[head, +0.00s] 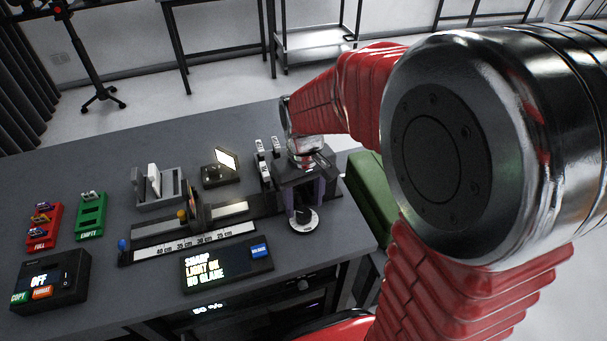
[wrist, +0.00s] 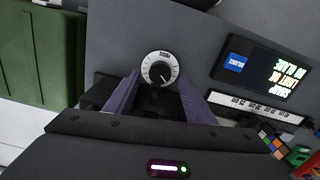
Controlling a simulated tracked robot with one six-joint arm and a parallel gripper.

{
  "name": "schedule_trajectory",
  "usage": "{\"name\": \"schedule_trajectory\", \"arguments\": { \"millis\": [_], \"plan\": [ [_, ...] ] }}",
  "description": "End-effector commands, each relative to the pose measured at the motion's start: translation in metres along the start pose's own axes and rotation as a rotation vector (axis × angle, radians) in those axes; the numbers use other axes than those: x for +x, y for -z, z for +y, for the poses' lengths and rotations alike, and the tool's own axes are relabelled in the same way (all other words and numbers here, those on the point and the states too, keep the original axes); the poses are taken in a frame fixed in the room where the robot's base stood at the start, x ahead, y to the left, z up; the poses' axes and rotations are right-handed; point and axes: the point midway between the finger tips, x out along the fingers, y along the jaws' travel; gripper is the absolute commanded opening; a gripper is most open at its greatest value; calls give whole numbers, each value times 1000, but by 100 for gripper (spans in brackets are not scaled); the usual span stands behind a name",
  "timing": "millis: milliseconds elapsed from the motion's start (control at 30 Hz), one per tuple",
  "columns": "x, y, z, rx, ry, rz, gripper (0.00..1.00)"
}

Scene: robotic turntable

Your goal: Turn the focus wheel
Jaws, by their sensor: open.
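A round dial, which looks like the focus wheel (head: 303,221), sits at the front right of the grey bench. It has a white marked ring and a dark knob with a pointer, and it also shows in the wrist view (wrist: 160,70). My gripper (head: 303,203) points down at it with its purple fingers spread. In the wrist view the open fingers (wrist: 160,82) stand to the left and right, with the dial near their tips and no finger clearly touching it.
A display (head: 228,267) in front reads "SHARP, LIGHT OK, NO GLARE". A rail with a cm scale (head: 190,245), a lit lamp (head: 220,167), red (head: 43,228) and green (head: 91,215) trays and a switch box (head: 50,282) stand leftward. A green case (head: 372,195) is at the right.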

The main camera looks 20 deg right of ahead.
Motion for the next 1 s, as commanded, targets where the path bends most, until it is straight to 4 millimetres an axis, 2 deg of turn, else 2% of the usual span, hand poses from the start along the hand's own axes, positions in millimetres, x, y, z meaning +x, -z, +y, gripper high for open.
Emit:
{"name": "schedule_trajectory", "arguments": {
  "millis": [200, 533, 700, 1000],
  "plan": [
    [-40, 2, 0, 0, -1, 6, 50],
    [-93, 1, 0, 0, -1, 5, 50],
    [-105, 1, 0, 0, -1, 3, 50],
    [-107, 1, 0, 0, 0, 1, 50]
  ]
}}
